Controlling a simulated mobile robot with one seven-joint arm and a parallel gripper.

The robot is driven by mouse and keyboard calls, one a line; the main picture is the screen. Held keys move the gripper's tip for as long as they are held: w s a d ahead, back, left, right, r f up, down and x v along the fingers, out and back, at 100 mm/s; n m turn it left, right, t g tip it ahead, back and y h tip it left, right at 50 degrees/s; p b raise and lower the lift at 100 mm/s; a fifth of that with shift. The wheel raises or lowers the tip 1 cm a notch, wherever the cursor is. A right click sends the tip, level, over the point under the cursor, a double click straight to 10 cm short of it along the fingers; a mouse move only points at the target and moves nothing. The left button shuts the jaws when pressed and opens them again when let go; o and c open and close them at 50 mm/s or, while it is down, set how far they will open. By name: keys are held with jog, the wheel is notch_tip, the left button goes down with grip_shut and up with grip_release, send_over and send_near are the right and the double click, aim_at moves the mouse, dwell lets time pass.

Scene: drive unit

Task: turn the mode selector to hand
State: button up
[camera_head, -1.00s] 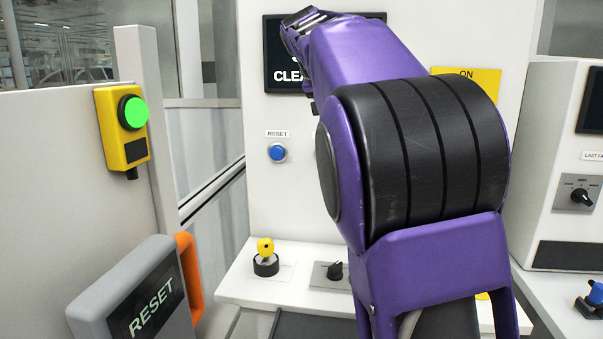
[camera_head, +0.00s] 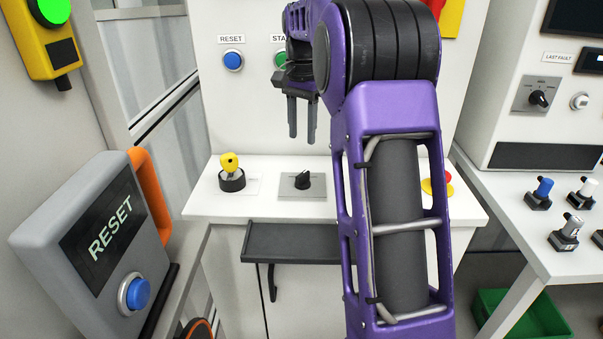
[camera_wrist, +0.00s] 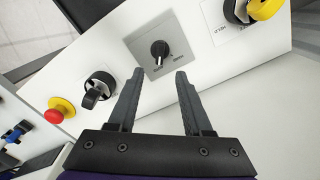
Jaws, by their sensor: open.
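My gripper (camera_head: 301,135) is open and empty, pointing down above the white console shelf. A small black rotary knob (camera_head: 303,181) on a grey plate is below the fingertips, apart from them. In the wrist view this knob (camera_wrist: 160,50) lies just beyond the gap between my fingertips (camera_wrist: 160,76); the lettering on its plate is too small to read. A larger black rotary knob (camera_wrist: 97,90) shows left of the fingers in the wrist view; my arm hides it in the head view. I cannot tell from labels which knob is the mode selector.
A red emergency stop (camera_head: 440,182) is partly behind my arm. A grey RESET box (camera_head: 95,245) is at left. Another selector (camera_head: 539,97) is on the right cabinet. A dark tray (camera_head: 290,240) juts out below the shelf.

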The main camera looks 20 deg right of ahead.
aim_at(302, 174)
notch_tip(302, 174, down, 11)
jog(key=shift+r+b, duration=0.1)
jog(key=shift+b, duration=0.9)
grip_shut()
